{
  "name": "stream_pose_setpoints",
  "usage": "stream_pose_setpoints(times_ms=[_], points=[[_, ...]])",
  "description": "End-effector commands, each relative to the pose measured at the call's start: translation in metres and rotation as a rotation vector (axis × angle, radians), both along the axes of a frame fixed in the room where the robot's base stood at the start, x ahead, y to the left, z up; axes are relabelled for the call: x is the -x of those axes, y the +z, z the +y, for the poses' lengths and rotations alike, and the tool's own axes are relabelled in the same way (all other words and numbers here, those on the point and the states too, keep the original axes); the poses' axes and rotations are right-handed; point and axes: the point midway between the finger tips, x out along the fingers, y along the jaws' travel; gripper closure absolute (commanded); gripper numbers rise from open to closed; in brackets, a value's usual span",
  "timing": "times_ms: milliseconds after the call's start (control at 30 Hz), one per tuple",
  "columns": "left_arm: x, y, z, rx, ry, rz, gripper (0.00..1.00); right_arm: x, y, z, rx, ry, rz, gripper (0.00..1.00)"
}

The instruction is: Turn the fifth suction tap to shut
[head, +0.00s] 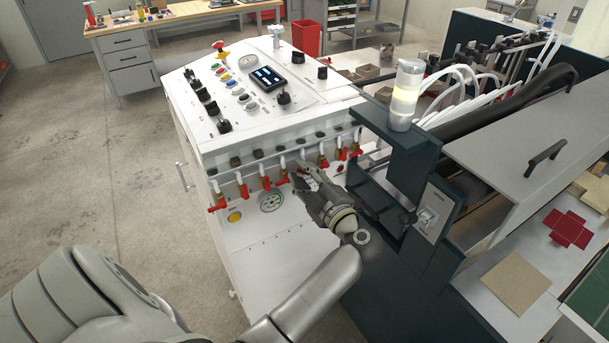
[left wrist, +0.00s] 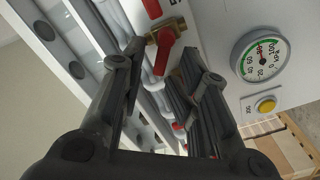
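A row of suction taps with brass bodies and red handles runs along a white pipe (head: 250,172) on the front of the white cabinet. The leftmost tap (head: 217,197) and the others to its right show in the head view. My left gripper (head: 302,172) is at the middle of the row, its fingers spread, and partly covers the fifth tap. In the left wrist view the fingers (left wrist: 160,48) stand apart, with a red tap handle (left wrist: 170,50) and its brass body near the tips. Contact cannot be told. My right gripper is not in view.
A pressure gauge (head: 271,202) and a yellow button (head: 235,217) sit below the taps. The control panel (head: 255,85) is above. A dark machine frame (head: 405,165) with a lamp (head: 406,90) stands close to the right. Open floor (head: 110,170) lies left of the cabinet.

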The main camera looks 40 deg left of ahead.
Motion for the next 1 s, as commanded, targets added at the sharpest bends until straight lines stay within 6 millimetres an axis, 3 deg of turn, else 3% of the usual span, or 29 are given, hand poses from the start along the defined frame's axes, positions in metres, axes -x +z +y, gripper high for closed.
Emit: stream_pose_setpoints(times_ms=[533, 933, 1000], points=[[0.026, -0.001, -0.065, 0.003, -0.001, 0.001, 0.69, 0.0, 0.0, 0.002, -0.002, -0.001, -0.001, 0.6], [0.03, -0.001, -0.075, 0.002, -0.001, 0.001, 0.69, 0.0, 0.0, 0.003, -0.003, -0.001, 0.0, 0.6], [0.03, -0.001, -0.075, 0.002, -0.002, 0.003, 0.75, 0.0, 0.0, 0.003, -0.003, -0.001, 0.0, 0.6]])
